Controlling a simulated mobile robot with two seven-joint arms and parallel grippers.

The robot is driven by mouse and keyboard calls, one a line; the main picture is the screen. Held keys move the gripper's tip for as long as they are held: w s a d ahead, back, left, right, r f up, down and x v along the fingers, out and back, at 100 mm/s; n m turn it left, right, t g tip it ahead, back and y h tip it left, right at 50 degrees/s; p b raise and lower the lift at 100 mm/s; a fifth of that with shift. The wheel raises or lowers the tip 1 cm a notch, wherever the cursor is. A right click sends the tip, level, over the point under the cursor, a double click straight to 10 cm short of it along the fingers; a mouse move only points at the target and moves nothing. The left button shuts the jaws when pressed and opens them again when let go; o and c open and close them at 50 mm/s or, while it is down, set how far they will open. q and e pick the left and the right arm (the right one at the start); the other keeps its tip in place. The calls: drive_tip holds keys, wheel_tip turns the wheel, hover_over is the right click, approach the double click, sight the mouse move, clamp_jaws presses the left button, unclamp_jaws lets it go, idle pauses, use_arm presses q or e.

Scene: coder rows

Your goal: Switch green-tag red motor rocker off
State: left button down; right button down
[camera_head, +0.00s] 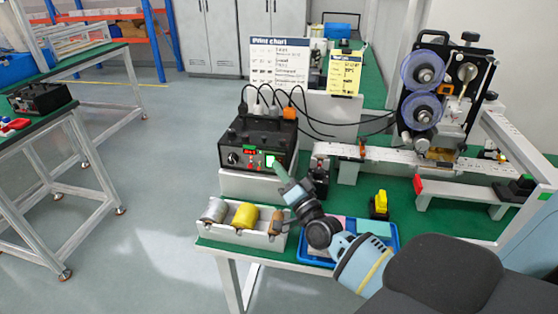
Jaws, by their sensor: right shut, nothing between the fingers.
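A black control box (246,143) sits on a white stand at the near end of the green bench. Its front panel has a round knob (233,158), a small red-lit display (249,151) and a bright green-lit patch (269,160) at the right. The picture is too small to tell the rocker and its tag apart or to read its position. My left gripper is out of view.
A white tray (254,238) with spools stands below the box. A blue tray (393,239) lies under my right arm, beside a yellow-topped black item (379,204). The coder machine (440,95) stands at right. Plugs and cables (322,131) run behind the box.

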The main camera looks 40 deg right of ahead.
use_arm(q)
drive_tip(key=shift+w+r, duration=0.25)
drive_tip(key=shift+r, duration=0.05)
use_arm(e)
drive_tip(key=shift+s+a, duration=0.35)
drive_tip(key=shift+a, duration=0.05)
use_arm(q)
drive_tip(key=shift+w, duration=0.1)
use_arm(e)
drive_tip(key=shift+s+a+f+p, duration=0.2)
drive_tip(key=shift+s+a+p, duration=0.25)
drive_tip(key=shift+s+a, duration=0.4)
drive_tip(key=shift+s+a+f+p, duration=0.2)
drive_tip(key=shift+s+a+p, duration=0.35)
drive_tip(key=shift+a, duration=0.4)
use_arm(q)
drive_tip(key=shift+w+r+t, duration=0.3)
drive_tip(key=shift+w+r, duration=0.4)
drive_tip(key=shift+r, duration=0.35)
use_arm(e)
drive_tip(key=shift+s+a, duration=0.1)
drive_tip(key=shift+s, duration=0.1)
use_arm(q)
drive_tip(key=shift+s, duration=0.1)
